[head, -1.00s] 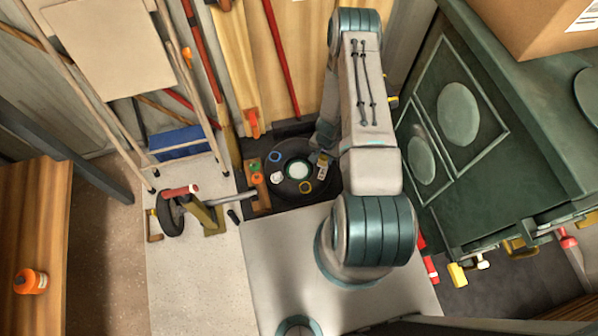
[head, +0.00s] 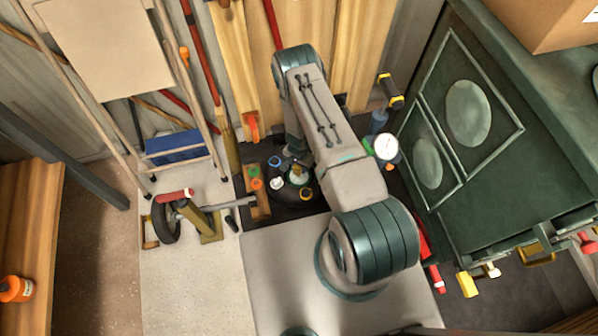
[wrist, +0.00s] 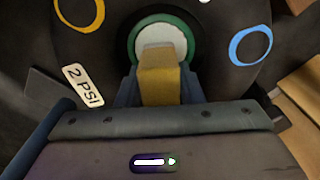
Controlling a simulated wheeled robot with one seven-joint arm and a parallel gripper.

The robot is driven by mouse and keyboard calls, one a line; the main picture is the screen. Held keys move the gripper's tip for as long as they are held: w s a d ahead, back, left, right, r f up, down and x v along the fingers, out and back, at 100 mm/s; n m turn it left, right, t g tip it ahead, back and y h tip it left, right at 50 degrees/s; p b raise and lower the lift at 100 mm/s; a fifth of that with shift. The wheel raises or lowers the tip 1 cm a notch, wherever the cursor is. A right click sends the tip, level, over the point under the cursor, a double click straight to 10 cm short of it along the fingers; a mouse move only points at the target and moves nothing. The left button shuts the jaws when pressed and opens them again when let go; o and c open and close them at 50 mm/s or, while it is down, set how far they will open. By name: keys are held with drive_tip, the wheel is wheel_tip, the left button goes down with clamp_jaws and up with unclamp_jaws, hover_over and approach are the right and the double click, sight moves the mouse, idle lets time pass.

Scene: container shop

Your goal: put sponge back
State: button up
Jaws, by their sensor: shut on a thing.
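A yellow block, which looks like the sponge (wrist: 160,76), sits between the fingers of my gripper (wrist: 158,92) in the wrist view. My gripper is shut on it. The sponge's far end overlaps a pale disc in a green ring (wrist: 163,36) on a round black object. I cannot tell whether it touches the disc. In the head view my arm partly covers this spot, and the sponge is too small there to make out surely.
The black object carries an orange ring (wrist: 80,13), a blue ring (wrist: 250,46) and a "2 PSI" tag (wrist: 83,86). A white gauge (head: 387,148) stands right of my arm, before a green cabinet (head: 455,150). A wheeled tool (head: 185,215) lies to the left.

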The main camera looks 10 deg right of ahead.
drive_tip(key=shift+f+b, duration=0.8)
drive_tip(key=shift+f, duration=1.2)
drive_tip(key=shift+f, duration=0.1)
drive_tip(key=shift+f+b, duration=0.15)
drive_tip(key=shift+b, duration=0.15)
drive_tip(key=o, duration=0.9)
drive_tip(key=shift+r, duration=0.2)
